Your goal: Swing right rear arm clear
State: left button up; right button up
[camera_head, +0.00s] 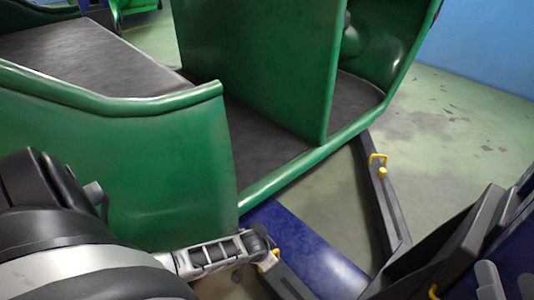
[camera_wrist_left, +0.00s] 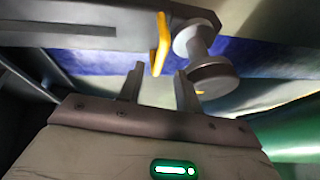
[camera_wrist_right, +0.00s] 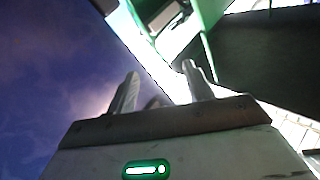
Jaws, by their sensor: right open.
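One grey swing arm (camera_head: 375,200) of the lift reaches from the blue base toward the green rickshaw's right side, with a yellow handle (camera_head: 377,157) near its far end. Another grey swing arm (camera_head: 284,280) lies at bottom centre, its end beside the rickshaw's lower edge. The left wrist view shows a grey swing arm (camera_wrist_left: 80,30) close up, with a yellow handle (camera_wrist_left: 160,42) and a round pad (camera_wrist_left: 213,75). My left gripper (camera_wrist_left: 160,69) is open, the handle's tip between its fingers with gaps. My right gripper (camera_wrist_right: 159,76) is open and empty near a blue surface. I cannot tell which swing arm is right rear.
The green rickshaw (camera_head: 265,60) fills the upper left. The blue lift base (camera_head: 305,250) crosses below it. Dark grey and blue lift parts (camera_head: 445,245) crowd the lower right. Stained green floor (camera_head: 450,140) is free at the right, up to a blue wall (camera_head: 490,40).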

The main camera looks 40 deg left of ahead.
pick_arm(q)
jog(key=b+x, duration=0.1)
jog(key=x, duration=0.1)
jog(key=shift+w+f, duration=0.15)
jog(key=shift+f, duration=0.25)
jog(key=shift+w+f+b, duration=0.1)
jog(key=shift+b, duration=0.2)
grip_shut()
pick_arm(e)
jog(key=r+n, duration=0.1)
jog(key=r+n+t+y, duration=0.1)
jog(key=r, duration=0.1)
jog(key=r+n+t+y, duration=0.1)
jog(key=shift+w+d+r+n, duration=0.15)
jog(key=shift+w+r+n, duration=0.05)
jog(key=shift+w+n, duration=0.1)
jog(key=shift+s, duration=0.1)
